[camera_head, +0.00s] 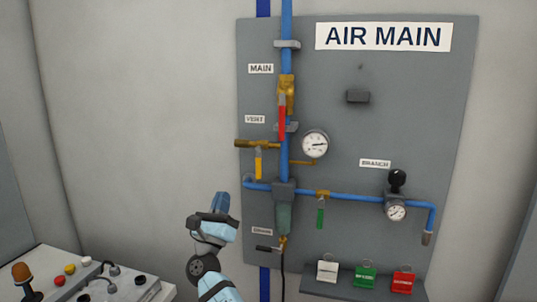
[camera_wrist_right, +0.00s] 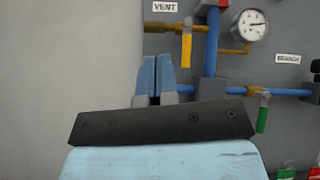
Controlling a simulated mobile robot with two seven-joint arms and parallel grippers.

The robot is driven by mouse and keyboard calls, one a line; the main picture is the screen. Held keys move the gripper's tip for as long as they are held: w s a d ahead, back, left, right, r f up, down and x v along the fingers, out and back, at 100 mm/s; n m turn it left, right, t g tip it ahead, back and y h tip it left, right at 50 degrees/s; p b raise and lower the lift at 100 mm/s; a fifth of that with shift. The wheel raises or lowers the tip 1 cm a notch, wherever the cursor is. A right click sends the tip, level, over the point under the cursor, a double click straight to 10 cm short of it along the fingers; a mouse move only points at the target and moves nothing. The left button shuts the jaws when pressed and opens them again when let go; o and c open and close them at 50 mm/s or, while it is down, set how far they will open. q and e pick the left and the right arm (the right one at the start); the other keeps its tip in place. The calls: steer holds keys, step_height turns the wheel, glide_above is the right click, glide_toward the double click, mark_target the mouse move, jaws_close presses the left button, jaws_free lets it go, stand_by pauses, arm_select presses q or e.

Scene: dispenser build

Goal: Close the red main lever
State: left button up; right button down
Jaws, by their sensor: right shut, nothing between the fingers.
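My right gripper (camera_head: 221,200) is below and left of the lever, in front of the panel's lower left edge, apart from the valves. In the right wrist view its two blue fingers (camera_wrist_right: 157,76) are together and empty, below the yellow vent lever (camera_wrist_right: 186,50). My left gripper is not in view.
The grey panel (camera_head: 420,120) also carries a yellow vent lever (camera_head: 258,163), a pressure gauge (camera_head: 315,144), a green lever (camera_head: 320,217) and a branch regulator (camera_head: 397,205). Coloured tags sit on a ledge (camera_head: 350,293) below. A control console (camera_head: 60,275) stands at lower left.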

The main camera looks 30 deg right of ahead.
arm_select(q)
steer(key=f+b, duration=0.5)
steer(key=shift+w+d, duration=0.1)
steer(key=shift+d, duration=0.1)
arm_select(e)
step_height(320, 180, up, 17)
steer(key=w+d+m+g+y, duration=0.1)
steer(key=w+m+g+y, duration=0.1)
steer(key=m+g, duration=1.3)
steer(key=m, duration=1.2)
steer(key=shift+w+d+f, duration=0.15)
steer(key=shift+w+d, duration=0.05)
steer(key=p, duration=0.2)
glide_toward(283, 118)
steer(key=w+d+f, duration=0.1)
steer(key=w+d, duration=0.2)
steer(key=w, duration=0.3)
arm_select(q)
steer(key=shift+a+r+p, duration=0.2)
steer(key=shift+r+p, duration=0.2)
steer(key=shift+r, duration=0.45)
arm_select(e)
steer(key=s+d, duration=0.1)
steer(key=d, duration=0.1)
steer(key=s+d, duration=0.1)
steer(key=shift+s+d+f, duration=0.35)
